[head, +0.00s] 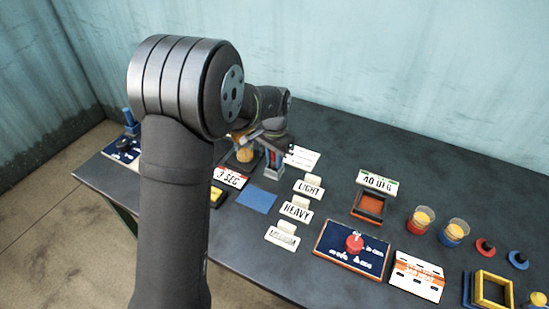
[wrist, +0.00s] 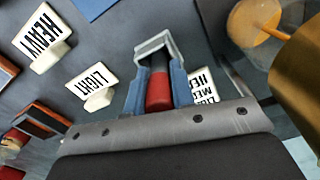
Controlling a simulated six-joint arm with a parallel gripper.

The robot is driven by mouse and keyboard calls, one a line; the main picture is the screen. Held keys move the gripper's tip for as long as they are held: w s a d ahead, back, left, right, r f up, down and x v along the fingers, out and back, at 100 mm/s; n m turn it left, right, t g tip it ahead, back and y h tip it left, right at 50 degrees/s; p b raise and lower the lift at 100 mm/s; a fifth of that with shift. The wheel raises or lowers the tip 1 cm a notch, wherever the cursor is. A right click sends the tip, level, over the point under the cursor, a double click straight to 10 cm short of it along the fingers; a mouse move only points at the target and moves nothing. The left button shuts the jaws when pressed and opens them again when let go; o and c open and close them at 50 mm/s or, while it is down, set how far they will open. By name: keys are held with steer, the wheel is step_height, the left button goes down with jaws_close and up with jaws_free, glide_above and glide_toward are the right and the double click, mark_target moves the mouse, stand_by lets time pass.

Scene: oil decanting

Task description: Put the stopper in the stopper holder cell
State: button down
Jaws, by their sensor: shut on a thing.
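My gripper (head: 268,150) points down over the back middle of the table in the head view. In the wrist view my gripper (wrist: 158,85) has its two blue-grey fingers closed on the stopper (wrist: 159,93), which is red with a dark end. A small red patch of the stopper (head: 272,159) shows between the fingers in the head view. A grey U-shaped frame (wrist: 154,44) surrounds the dark end in the wrist view, and a grey upright block stands under the fingers in the head view. It looks like the holder cell; how deep the stopper sits is hidden.
An amber vessel (head: 244,154) stands close left of my gripper and looms at the right of the wrist view (wrist: 300,68). LIGHT (head: 312,188) and HEAVY (head: 296,211) cards stand nearby. A blue square (head: 256,199) lies bare. Two beakers (head: 424,218) stand farther right.

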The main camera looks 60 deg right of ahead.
steer(key=shift+f, duration=0.25)
steer(key=shift+a+f, duration=0.15)
steer(key=shift+f, duration=0.25)
steer(key=c, duration=1.3)
jaws_free()
steer(key=shift+f, duration=0.1)
steer(key=shift+o, duration=0.3)
step_height(320, 180, up, 14)
steer(key=shift+f, duration=0.25)
steer(key=shift+f, duration=0.1)
step_height(320, 180, down, 13)
steer(key=shift+r, duration=0.1)
